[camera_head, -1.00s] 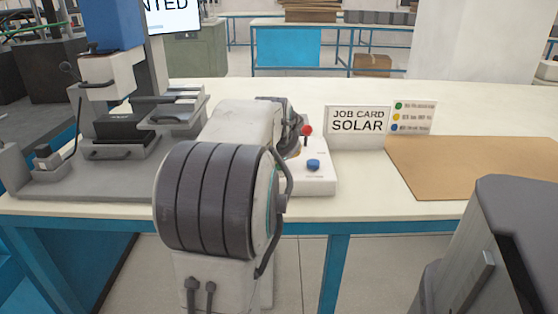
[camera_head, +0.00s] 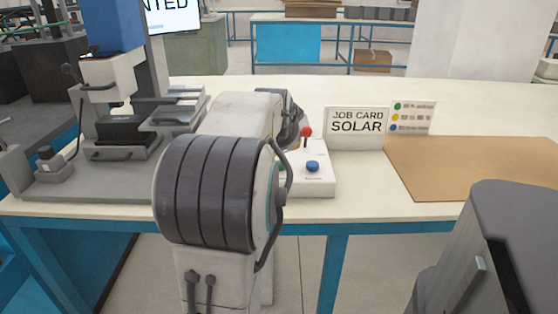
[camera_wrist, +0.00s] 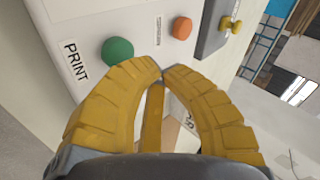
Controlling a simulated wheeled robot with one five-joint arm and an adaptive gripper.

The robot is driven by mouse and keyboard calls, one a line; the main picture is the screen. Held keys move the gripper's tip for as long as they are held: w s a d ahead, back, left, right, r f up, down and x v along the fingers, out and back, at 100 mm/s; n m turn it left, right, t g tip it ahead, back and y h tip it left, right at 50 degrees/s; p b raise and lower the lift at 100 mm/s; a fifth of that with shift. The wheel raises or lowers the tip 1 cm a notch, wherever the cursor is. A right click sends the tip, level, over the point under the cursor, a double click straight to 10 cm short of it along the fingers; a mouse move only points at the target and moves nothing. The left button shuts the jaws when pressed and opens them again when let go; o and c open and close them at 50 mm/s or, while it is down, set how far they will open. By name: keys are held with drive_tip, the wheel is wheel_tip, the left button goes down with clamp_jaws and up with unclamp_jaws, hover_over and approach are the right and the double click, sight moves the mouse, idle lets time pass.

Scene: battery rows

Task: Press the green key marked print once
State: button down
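The green key (camera_wrist: 117,50) is a round button on a white panel in the wrist view, beside a label reading PRINT (camera_wrist: 75,61). My gripper (camera_wrist: 162,76) has yellow ribbed fingers whose tips meet with nothing visible between them. In the picture the tips are below and to the right of the green key, apart from it; the depth gap is unclear. In the head view the green key is not seen and my arm hides the gripper.
An orange button (camera_wrist: 181,28) sits right of the green key. In the head view, a white box with a blue button (camera_head: 312,166) and red-knobbed lever (camera_head: 306,132) stands beside my arm. A job card reading SOLAR (camera_head: 356,127) and a brown mat (camera_head: 480,165) are to the right.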

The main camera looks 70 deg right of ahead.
sight(282, 162)
drive_tip(key=shift+r+p, duration=1.4)
drive_tip(key=shift+r, duration=0.55)
drive_tip(key=shift+w+a+r, duration=0.1)
drive_tip(key=shift+w+a, duration=0.1)
drive_tip(key=shift+w, duration=0.1)
drive_tip(key=w+a+r+n+t+y+p, duration=0.25)
drive_tip(key=w+a+n+p, duration=0.4)
drive_tip(key=a, duration=0.65)
drive_tip(key=w+a+r+n+t+y+p, duration=0.15)
drive_tip(key=w+a+r+n+p, duration=0.25)
drive_tip(key=w+a+n, duration=0.5)
drive_tip(key=s+a+r+n+g+y+p, duration=0.1)
drive_tip(key=s+a+n+p, duration=0.3)
drive_tip(key=a, duration=0.9)
drive_tip(key=s+a+n+g+y+p, duration=0.1)
drive_tip(key=s+a+n+y+p, duration=0.3)
drive_tip(key=a+n, duration=0.6)
drive_tip(key=shift+a+r+p, duration=0.4)
drive_tip(key=shift+a+p, duration=0.85)
drive_tip(key=shift+a, duration=0.8)
